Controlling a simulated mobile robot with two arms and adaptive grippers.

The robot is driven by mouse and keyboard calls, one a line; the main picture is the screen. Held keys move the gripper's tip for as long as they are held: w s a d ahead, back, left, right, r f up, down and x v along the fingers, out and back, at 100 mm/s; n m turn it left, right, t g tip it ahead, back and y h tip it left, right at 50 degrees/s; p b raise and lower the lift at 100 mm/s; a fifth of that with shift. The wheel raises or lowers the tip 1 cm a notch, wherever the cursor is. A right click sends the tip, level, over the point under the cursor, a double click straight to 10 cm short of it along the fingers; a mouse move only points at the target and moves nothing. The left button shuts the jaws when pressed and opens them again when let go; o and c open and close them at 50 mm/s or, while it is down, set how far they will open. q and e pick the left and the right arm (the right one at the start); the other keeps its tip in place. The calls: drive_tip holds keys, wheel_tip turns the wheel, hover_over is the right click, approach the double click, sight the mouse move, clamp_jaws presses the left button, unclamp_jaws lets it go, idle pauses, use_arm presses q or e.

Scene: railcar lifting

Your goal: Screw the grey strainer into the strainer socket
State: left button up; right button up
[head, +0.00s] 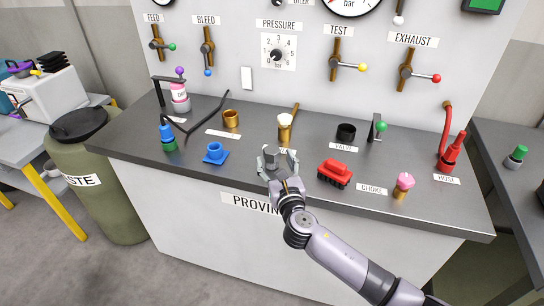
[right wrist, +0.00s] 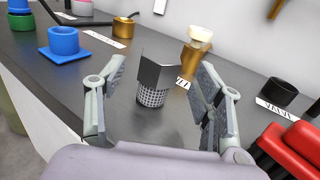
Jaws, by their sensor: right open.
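The grey strainer (right wrist: 152,82) stands upright on the bench in the right wrist view, with a dark grey hex top and a mesh lower body. My right gripper (head: 278,158) is open, with one finger on each side of the strainer and visible gaps. In the head view, the gripper largely hides the strainer. A short brass cup (head: 231,119) stands behind and to the left, with a white label in front of it; it also shows in the right wrist view (right wrist: 123,29). I cannot read that label, so I cannot tell whether this is the strainer socket. My left gripper is not in view.
A blue socket on a square base (head: 215,154) stands to the left. A brass piece with a pale top (head: 284,128) is behind my right gripper. A red block (head: 335,173) and black ring (head: 346,131) are to the right. The dark bench (head: 130,148) holds other fittings.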

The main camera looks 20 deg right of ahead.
sight(274, 157)
drive_tip(key=w, duration=0.4)
drive_tip(key=shift+w+d+r, duration=0.15)
drive_tip(key=shift+w+r, duration=0.05)
drive_tip(key=shift+w, duration=0.15)
drive_tip(key=shift+s, duration=0.1)
drive_tip(key=shift+c, duration=0.4)
drive_tip(key=c, duration=1.4)
